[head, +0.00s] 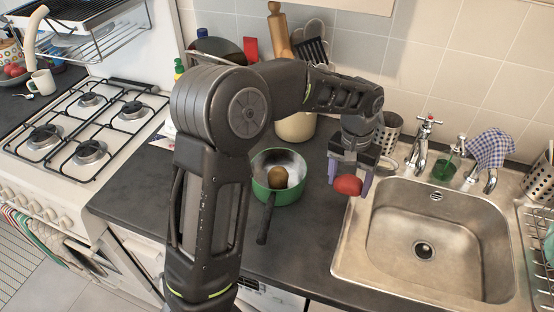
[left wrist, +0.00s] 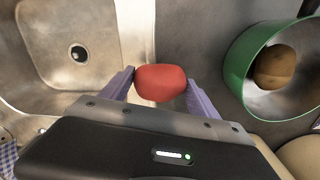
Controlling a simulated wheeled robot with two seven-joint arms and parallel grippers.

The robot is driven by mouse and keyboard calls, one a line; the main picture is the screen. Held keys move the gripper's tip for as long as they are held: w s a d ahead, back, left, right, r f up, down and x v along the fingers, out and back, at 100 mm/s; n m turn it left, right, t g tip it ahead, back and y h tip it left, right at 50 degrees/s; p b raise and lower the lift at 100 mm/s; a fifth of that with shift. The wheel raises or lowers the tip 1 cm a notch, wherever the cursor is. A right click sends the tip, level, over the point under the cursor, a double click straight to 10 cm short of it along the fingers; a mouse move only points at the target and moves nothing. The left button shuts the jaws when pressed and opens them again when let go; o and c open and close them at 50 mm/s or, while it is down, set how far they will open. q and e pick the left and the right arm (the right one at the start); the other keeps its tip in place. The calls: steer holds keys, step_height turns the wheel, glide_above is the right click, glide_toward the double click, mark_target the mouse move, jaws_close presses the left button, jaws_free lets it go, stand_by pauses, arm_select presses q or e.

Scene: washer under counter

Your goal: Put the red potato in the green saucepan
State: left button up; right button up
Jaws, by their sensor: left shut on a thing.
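The red potato (head: 347,186) is held between the purple fingers of my left gripper (head: 348,180), above the counter's edge by the sink. In the left wrist view the red potato (left wrist: 160,82) sits between both fingertips. The green saucepan (head: 264,189) stands on the dark counter to the left of the gripper, its dark handle toward the front. A brown potato (head: 278,177) lies inside it. The left wrist view shows the saucepan (left wrist: 238,62) at the right with the brown potato (left wrist: 275,66) in it. My right gripper is in neither view.
The steel sink (head: 425,285) is at the right, with a tap (head: 424,140) behind it. A beige utensil pot (head: 296,126) stands behind the saucepan. A gas stove (head: 85,130) is at the left. Bare counter lies between saucepan and sink.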

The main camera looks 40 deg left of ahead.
arm_select(q)
steer(key=s+a+r+n, duration=0.1)
steer(key=a+r+n, duration=0.1)
steer(key=r+n, duration=0.1)
steer(key=s+a+r+n, duration=0.1)
steer(key=a+r+n, duration=0.2)
steer(key=n, duration=0.1)
steer(key=s+a+r+n, duration=0.2)
steer(key=a+r+n, duration=0.1)
steer(key=shift+s+a+r+n+t+b, duration=0.1)
steer(key=shift+a+r+n+t+b, duration=0.1)
steer(key=shift+n+t+b, duration=0.15)
steer(key=s+a+r+n, duration=0.4)
steer(key=s+r+n, duration=0.1)
steer(key=n, duration=0.3)
steer(key=shift+a+r+y, duration=0.2)
steer(key=shift+r+y, duration=0.1)
steer(key=shift+r, duration=0.3)
steer(key=shift+f, duration=0.15)
step_height(320, 180, down, 6)
steer(key=b, duration=0.3)
